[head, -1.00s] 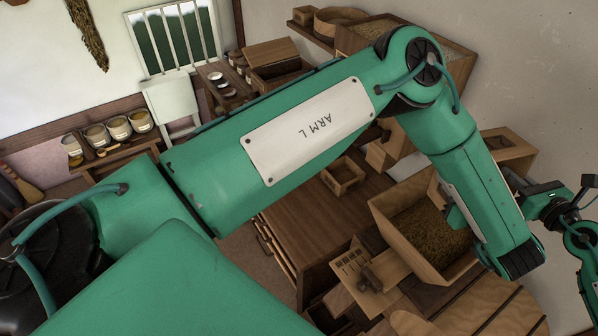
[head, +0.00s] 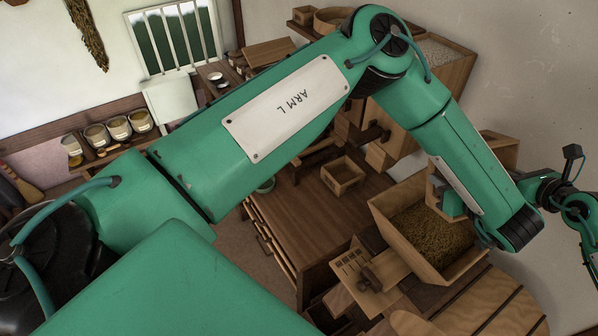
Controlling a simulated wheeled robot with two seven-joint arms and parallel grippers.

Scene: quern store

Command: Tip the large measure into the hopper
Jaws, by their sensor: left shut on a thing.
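The hopper (head: 397,226) is an open wooden box in the right half of the head view, with brownish grain inside. My left arm reaches across the view and down to the hopper's right side. My left gripper (head: 460,212) is over the hopper, mostly hidden by my own forearm. It is shut on a wooden piece, which I take to be the large measure (head: 434,194). Only a part of it shows, over the hopper's far side. Its tilt and contents cannot be made out.
A small open wooden box (head: 342,176) stands on the brown table (head: 297,214), left of the hopper. A wooden board with a dark knob (head: 369,280) lies at the hopper's near left. Several pots (head: 118,128) stand on a shelf at the far left.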

